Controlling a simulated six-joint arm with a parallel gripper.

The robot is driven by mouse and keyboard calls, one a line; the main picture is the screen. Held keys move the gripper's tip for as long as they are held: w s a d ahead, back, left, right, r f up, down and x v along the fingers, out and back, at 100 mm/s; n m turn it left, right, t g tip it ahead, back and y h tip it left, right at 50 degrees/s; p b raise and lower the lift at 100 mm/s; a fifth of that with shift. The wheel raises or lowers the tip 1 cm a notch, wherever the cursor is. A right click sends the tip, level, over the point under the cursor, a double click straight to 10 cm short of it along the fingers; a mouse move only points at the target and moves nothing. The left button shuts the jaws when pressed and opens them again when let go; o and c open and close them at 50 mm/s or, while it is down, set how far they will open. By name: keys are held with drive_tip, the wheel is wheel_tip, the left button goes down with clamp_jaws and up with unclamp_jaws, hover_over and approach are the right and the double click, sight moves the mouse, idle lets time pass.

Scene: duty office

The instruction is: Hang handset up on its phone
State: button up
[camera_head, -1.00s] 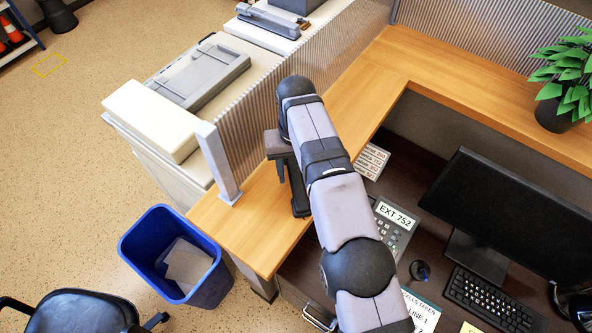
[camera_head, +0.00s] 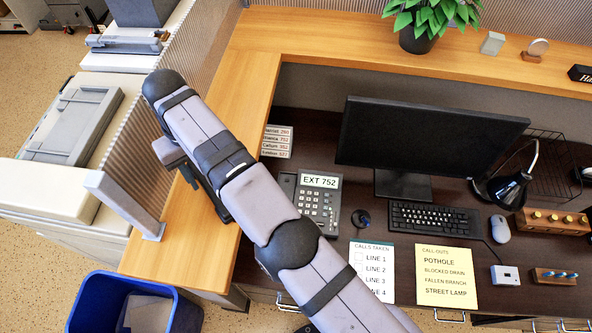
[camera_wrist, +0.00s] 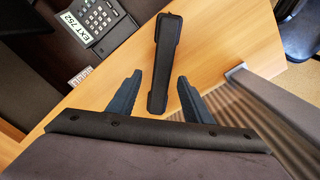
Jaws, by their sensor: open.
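The black handset (camera_wrist: 161,62) lies on the wooden counter in the wrist view. My gripper (camera_wrist: 160,76) is open, with one dark finger on each side of the handset's near part. The handset looks apart from both fingers. The grey desk phone (camera_head: 318,204), with an EXT 752 label and a keypad, sits on the dark desk below the counter. Its dark left side is bare of a handset where it shows. The phone (camera_wrist: 90,22) also shows at the wrist view's upper left. In the head view my arm mostly hides the handset and my gripper.
The raised wooden counter (camera_head: 248,75) runs left of and behind the desk. A monitor (camera_head: 425,140), a keyboard (camera_head: 432,218) and a call sheet (camera_head: 372,268) are right of the phone. A divider post (camera_head: 122,203) stands by the counter's left edge. A blue bin (camera_head: 95,305) is below.

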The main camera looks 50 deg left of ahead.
drive_tip(key=w+d+r+m, duration=0.1)
drive_tip(key=w+d+m, duration=0.1)
drive_tip(key=w, duration=0.8)
drive_tip(key=w+d+r+m, duration=0.2)
drive_tip(key=w, duration=0.8)
drive_tip(key=w+d+r+m, duration=0.1)
drive_tip(key=w+d+m, duration=0.3)
drive_tip(key=w+d, duration=1.25)
drive_tip(key=s+d+f+m, duration=0.2)
drive_tip(key=d+m, duration=0.5)
drive_tip(key=d, duration=2.3)
drive_tip(key=shift+d, duration=0.3)
drive_tip(key=shift+o, duration=0.4)
drive_tip(key=s+d+f+m, duration=0.3)
drive_tip(key=s+d, duration=0.5)
drive_tip(key=shift+s, duration=0.4)
drive_tip(key=shift+f, duration=0.15)
